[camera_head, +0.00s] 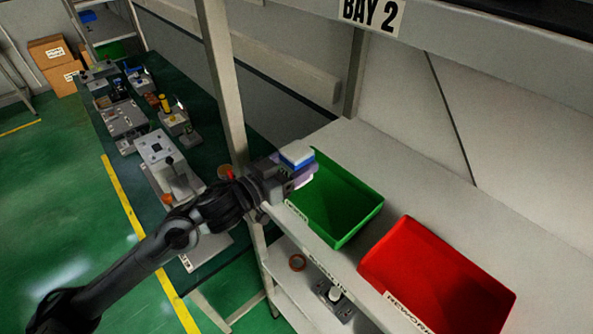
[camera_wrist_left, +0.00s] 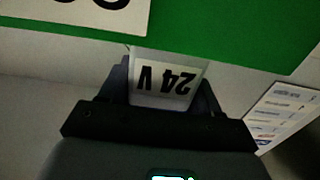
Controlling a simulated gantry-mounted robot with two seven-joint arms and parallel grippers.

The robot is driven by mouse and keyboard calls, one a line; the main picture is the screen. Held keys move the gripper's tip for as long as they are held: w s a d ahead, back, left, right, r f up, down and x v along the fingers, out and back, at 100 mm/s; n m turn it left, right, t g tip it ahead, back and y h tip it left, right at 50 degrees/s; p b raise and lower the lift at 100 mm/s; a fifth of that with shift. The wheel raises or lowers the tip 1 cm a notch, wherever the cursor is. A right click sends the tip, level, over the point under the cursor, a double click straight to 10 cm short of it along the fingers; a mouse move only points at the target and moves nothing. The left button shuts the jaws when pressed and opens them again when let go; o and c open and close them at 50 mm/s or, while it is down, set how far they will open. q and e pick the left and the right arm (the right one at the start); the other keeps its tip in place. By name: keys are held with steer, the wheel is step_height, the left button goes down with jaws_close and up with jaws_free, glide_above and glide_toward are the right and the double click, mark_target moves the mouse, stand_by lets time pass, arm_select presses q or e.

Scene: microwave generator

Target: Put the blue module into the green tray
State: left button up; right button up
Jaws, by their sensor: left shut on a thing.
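The blue module (camera_head: 297,155) has a white top and a blue band. My left gripper (camera_head: 291,174) is shut on it and holds it at the left, back part of the green tray (camera_head: 362,222). In the head view the module overlaps the tray's left edge; its height above the tray is hard to tell. The left wrist view shows the module's pale face, marked "24 V" upside down (camera_wrist_left: 166,79), between the fingers. The tray's green surface fills the top of that view (camera_wrist_left: 235,30). The inside of the tray that shows looks empty. My right gripper is not in view.
A red bin (camera_head: 440,275) stands right of the green tray on the same shelf (camera_head: 465,190). A shelf post (camera_head: 222,85) rises behind my left arm. A cluttered dark workbench (camera_head: 205,150) lies to the left.

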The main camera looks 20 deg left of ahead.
arm_select(q)
step_height(320, 180, down, 3)
steer(key=shift+f, duration=0.1)
steer(key=shift+f, duration=0.15)
steer(key=o, duration=1.2)
